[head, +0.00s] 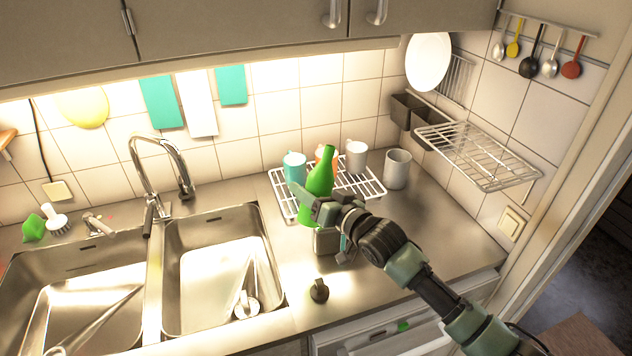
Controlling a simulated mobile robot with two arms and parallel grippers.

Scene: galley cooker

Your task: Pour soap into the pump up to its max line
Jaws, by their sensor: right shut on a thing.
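A green bottle (320,179), which looks like the soap bottle, stands nearly upright with its neck up and leaning slightly right. My right gripper (318,206) is shut on its body, over the counter at the front edge of the wire rack. A grey metallic container (327,241), possibly the pump's body, stands just below and in front of the bottle, partly hidden by my gripper. Its max line and contents cannot be made out. A small dark piece (319,290), perhaps the pump's top, is on the counter nearer the front. My left gripper is not in view.
The wire rack (283,208) holds a teal mug (294,167), a white mug (357,155) and an orange thing. A grey mug (397,168) stands to its right. The double sink (215,228) and tap (160,165) are at left.

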